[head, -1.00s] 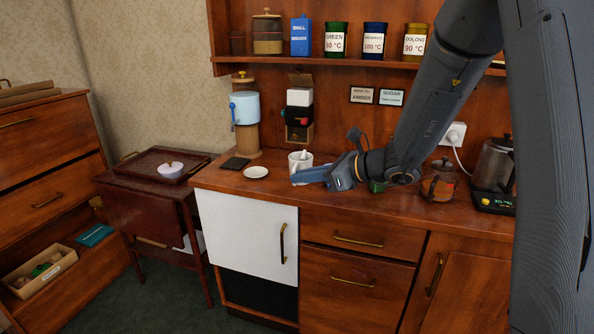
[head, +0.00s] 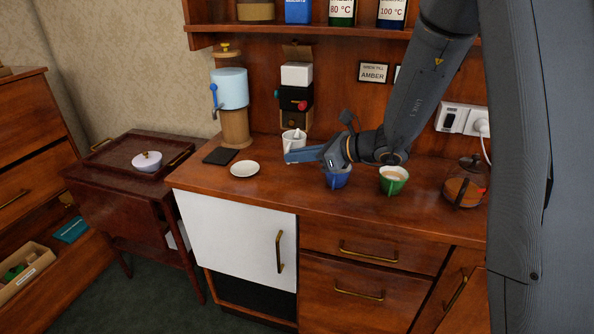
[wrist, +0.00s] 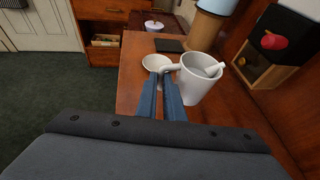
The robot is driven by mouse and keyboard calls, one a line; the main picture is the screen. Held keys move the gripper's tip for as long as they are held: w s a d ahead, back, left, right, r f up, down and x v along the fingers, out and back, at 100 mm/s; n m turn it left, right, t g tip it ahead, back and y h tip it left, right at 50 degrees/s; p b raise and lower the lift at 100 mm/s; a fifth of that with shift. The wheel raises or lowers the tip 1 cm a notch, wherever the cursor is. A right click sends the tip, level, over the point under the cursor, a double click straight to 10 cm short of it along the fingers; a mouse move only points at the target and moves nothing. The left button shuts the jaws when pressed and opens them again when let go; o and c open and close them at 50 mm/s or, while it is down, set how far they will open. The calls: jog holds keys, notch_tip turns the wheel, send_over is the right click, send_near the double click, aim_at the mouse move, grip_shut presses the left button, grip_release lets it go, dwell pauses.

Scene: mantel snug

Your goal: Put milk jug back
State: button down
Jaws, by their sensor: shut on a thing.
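A white jug (head: 296,139), which I take to be the milk jug, is on the counter's left part, in front of the wooden-and-black grinder. A pale rod-like thing stands in its mouth. In the wrist view the jug (wrist: 197,84) is upright, its handle pointing left. My gripper (wrist: 164,76) is shut on the handle, with blue fingers beside the jug's wall. In the head view my gripper (head: 289,156) reaches it from the right. I cannot tell whether the jug's base touches the counter.
A white saucer (head: 245,169) and dark mat (head: 220,156) lie left of the jug. A blue cup (head: 338,178), green cup (head: 393,180) and glass teapot (head: 464,186) stand right. Below is a white door (head: 235,240) with a dark opening under it.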

jog(key=shift+f+p, duration=0.35)
jog(key=shift+f, duration=2.45)
jog(key=shift+f, duration=0.1)
jog(key=c, duration=1.9)
grip_release()
jog(key=shift+o, duration=0.2)
